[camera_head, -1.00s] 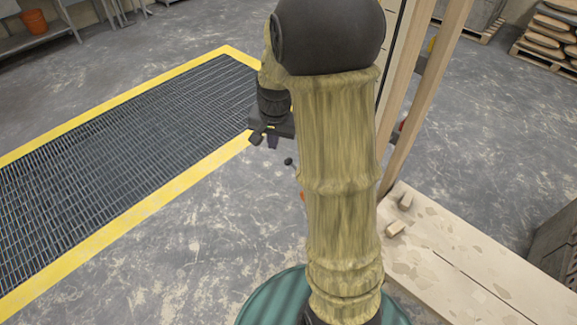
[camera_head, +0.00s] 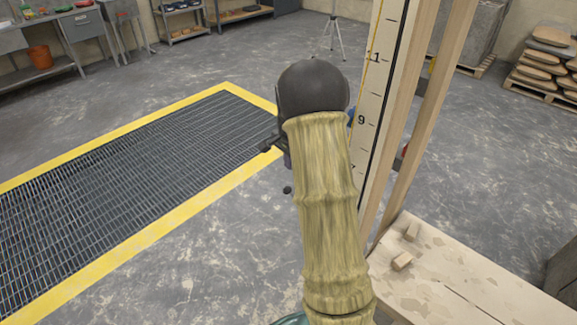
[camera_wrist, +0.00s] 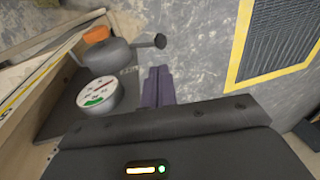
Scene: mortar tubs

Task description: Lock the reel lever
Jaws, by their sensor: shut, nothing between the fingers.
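In the wrist view, a grey rounded reel (camera_wrist: 107,54) is fixed to a dark plate on a wooden board. A thin lever (camera_wrist: 142,43) sticks out from it and ends in a black knob (camera_wrist: 160,41). An orange part (camera_wrist: 97,35) sits at the reel's far side. My gripper (camera_wrist: 158,70) shows as two purple fingers, shut together and empty, with the tips pointing up the picture below the knob and apart from it in the picture. In the head view the black knob (camera_head: 287,189) shows left of my arm, which hides the reel.
A round dial with green and red marks (camera_wrist: 98,93) sits beside the reel. A tall numbered wooden post (camera_head: 375,110) stands right of my arm, on a pale wooden base (camera_head: 450,275) with small blocks. A yellow-edged floor grate (camera_head: 110,160) lies left; the floor around it is clear.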

